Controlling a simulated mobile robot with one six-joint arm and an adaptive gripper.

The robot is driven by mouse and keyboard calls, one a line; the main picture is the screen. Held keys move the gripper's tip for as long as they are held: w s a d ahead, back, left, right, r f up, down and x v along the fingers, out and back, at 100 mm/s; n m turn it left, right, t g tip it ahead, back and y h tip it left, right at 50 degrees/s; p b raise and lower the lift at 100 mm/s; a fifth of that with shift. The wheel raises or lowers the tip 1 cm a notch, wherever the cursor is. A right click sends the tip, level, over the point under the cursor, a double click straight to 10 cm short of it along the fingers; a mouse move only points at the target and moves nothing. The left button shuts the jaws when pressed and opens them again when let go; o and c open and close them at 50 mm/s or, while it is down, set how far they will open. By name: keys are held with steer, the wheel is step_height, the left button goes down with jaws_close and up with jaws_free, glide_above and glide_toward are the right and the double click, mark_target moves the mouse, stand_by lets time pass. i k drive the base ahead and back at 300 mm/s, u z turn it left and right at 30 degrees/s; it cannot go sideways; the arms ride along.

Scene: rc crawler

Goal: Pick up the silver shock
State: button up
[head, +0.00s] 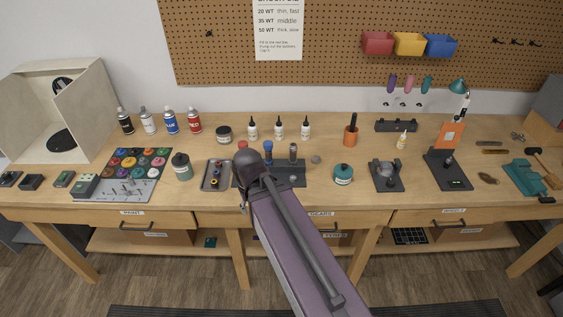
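The silver shock (293,153) appears to be the grey upright cylinder with a dark cap on a dark stand (293,179) at the middle of the bench. A blue-topped one (268,147) stands to its left, and a red-topped one (242,146) further left. My arm rises from below with its dark rounded joint in front of the stand's left part. The joint hides part of the stand and the lower red-topped piece. My gripper cannot be made out in the head view.
A metal tray (216,176) and green jar (182,167) lie left of the stand. A teal jar (343,174) and dark fixture (387,175) stand right. White bottles (278,129) stand behind. Some wooden bench top (325,145) is clear. Drawers front the bench.

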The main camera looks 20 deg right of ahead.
mark_target(293, 146)
steer(key=u, duration=0.25)
steer(key=k, duration=1.2)
steer(key=z, duration=0.95)
steer(key=i, duration=1)
steer(key=z, duration=0.05)
